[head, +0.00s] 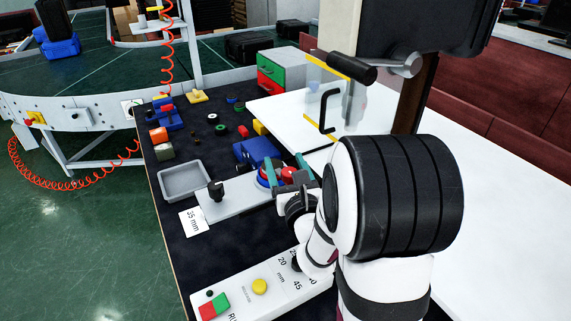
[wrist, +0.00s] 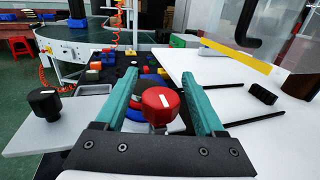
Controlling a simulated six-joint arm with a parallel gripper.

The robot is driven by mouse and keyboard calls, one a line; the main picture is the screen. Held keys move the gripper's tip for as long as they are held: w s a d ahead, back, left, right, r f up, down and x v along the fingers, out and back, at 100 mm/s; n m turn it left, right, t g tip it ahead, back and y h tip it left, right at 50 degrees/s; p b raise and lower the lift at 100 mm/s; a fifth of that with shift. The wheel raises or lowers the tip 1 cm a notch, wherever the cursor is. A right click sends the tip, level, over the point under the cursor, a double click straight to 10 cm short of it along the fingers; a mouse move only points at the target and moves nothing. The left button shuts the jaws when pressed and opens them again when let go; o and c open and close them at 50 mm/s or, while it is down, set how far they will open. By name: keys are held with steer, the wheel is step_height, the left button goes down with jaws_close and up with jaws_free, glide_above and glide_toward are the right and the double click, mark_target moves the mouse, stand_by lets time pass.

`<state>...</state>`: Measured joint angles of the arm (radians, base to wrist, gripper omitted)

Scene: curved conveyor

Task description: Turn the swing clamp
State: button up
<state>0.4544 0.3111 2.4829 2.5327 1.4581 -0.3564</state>
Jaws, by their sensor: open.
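A red round knob (wrist: 158,108) with a white mark on its top stands between the two teal fingers of my gripper (wrist: 161,76) in the wrist view. The fingers are open, with a visible gap on each side of the knob. In the head view the red knob (head: 289,173) is partly hidden by my gripper (head: 286,167). A blue round part (wrist: 135,113) shows beside the knob. A light grey plate (head: 243,203) carries a black knob (head: 216,190) at its left end. Which part is the swing clamp is not clear.
A grey tray (head: 184,182) and a "25 mm" card (head: 194,221) lie left of the plate. A control panel (head: 228,292) with buttons stands in front. Coloured blocks lie behind on the dark mat. A white table (head: 480,150) and a yellow-edged clear guard (head: 338,67) stand right.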

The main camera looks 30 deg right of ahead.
steer(key=shift+r, duration=0.1)
steer(key=s+d+r, duration=0.7)
steer(key=s+r, duration=0.2)
steer(key=r, duration=0.1)
steer(key=shift+s+r, duration=0.15)
steer(key=shift+r, duration=0.25)
